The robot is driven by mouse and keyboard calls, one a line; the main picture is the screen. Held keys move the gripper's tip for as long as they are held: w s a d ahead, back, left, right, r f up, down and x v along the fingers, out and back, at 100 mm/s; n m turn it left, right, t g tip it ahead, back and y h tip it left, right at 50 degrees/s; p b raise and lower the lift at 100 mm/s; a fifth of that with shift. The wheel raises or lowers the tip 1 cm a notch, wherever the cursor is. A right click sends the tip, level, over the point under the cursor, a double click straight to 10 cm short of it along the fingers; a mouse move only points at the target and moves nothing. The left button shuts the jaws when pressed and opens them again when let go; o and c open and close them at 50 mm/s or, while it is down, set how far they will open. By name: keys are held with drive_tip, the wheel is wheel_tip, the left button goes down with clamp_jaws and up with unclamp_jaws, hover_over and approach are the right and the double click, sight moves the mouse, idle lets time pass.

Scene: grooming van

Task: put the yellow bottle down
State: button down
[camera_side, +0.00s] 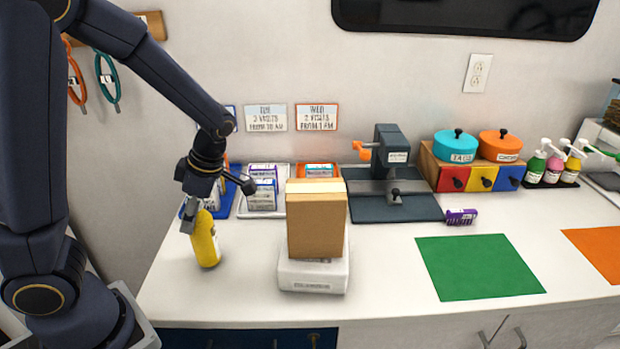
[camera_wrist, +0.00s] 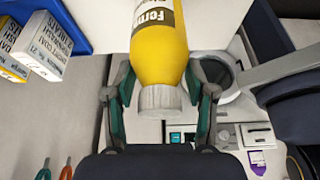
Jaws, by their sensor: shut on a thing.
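The yellow bottle (camera_side: 206,243) is near the left end of the white counter in the side view, nearly upright with a slight tilt. My gripper (camera_side: 196,214) is above and around its upper part, shut on it. In the wrist view, the yellow bottle (camera_wrist: 158,52) with its pale ribbed cap sits between the two fingers of my gripper (camera_wrist: 162,92), and part of a dark label shows. The bottle's base is at or just above the counter; I cannot tell whether it touches. The gripper partly hides the bottle's top in the side view.
A brown box (camera_side: 316,225) stands on a white scale (camera_side: 313,275) right of the bottle. Blue, white and orange trays with small boxes stand behind. The counter's front left is clear.

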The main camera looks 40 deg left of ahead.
drive_tip(key=shift+f, duration=0.55)
drive_tip(key=shift+c, duration=1.9)
unclamp_jaws()
drive_tip(key=v, duration=1.2)
drive_tip(key=s+d+r+m+t+h, duration=0.1)
drive_tip(key=s+d+r+m+t, duration=0.1)
drive_tip(key=m, duration=1.1)
drive_tip(key=s+d+r+m+t+h, duration=0.2)
drive_tip(key=s+d+m+t, duration=0.2)
drive_tip(key=m, duration=1)
drive_tip(key=s+t, duration=0.1)
drive_tip(key=t, duration=0.1)
drive_tip(key=shift+s+d+t, duration=0.3)
drive_tip(key=shift+s+t, duration=0.05)
drive_tip(key=shift+t, duration=0.05)
